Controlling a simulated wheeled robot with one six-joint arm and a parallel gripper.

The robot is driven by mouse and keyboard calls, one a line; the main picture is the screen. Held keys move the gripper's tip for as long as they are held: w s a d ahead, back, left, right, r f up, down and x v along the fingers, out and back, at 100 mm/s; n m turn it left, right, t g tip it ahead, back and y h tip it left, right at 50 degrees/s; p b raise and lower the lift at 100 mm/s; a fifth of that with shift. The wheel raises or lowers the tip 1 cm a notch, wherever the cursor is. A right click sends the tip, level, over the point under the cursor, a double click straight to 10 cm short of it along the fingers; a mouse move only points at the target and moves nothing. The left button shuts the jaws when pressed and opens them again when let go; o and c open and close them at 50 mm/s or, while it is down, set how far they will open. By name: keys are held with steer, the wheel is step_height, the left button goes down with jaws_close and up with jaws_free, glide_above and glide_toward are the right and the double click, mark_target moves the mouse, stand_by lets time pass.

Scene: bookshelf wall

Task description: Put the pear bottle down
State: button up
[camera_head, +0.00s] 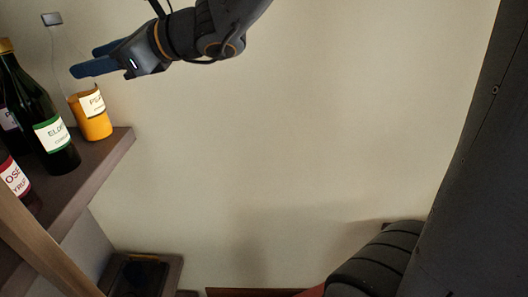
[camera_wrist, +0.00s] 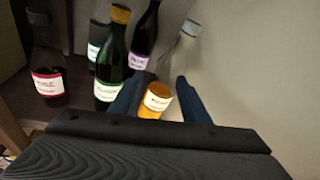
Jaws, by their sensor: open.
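The pear bottle (camera_head: 94,124) is clear glass with orange liquid low inside and a white label. It stands on the shelf (camera_head: 107,149) near its right end. My gripper (camera_head: 84,61) is open at the height of the bottle's clear upper part, with its blue fingers pointing left toward it. In the wrist view the pear bottle (camera_wrist: 157,101) shows between the two fingers of my gripper (camera_wrist: 159,79), with gaps on both sides. I cannot tell whether either finger touches the glass.
A dark green bottle (camera_head: 50,133) stands close to the left of the pear bottle. A red-labelled bottle (camera_wrist: 48,88) and a dark purple-labelled bottle (camera_wrist: 145,38) stand nearby on the shelf. The space right of the shelf, before the bare wall (camera_head: 290,140), is clear.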

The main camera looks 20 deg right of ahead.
steer(key=s+d+f+n+g+h, duration=0.2)
steer(key=s+d+f+n, duration=0.15)
steer(key=f, duration=0.35)
steer(key=s+d+f+n+g+h, duration=0.2)
steer(key=s+d+f+n, duration=0.15)
steer(key=f, duration=0.35)
steer(key=s+d+f+n+g+h, duration=0.25)
steer(key=d+f+n, duration=0.2)
steer(key=f, duration=0.25)
steer(key=s+d+f+n+h, duration=0.3)
steer(key=d+f+n, duration=0.2)
steer(key=d, duration=0.3)
steer(key=s+d+f+n+g+h, duration=0.1)
steer(key=s+d+f+n+h, duration=0.2)
steer(key=d, duration=0.5)
steer(key=shift+d+f+n, duration=0.4)
steer(key=shift+f+n, duration=0.45)
steer(key=shift+n, duration=0.4)
steer(key=shift+h, duration=0.25)
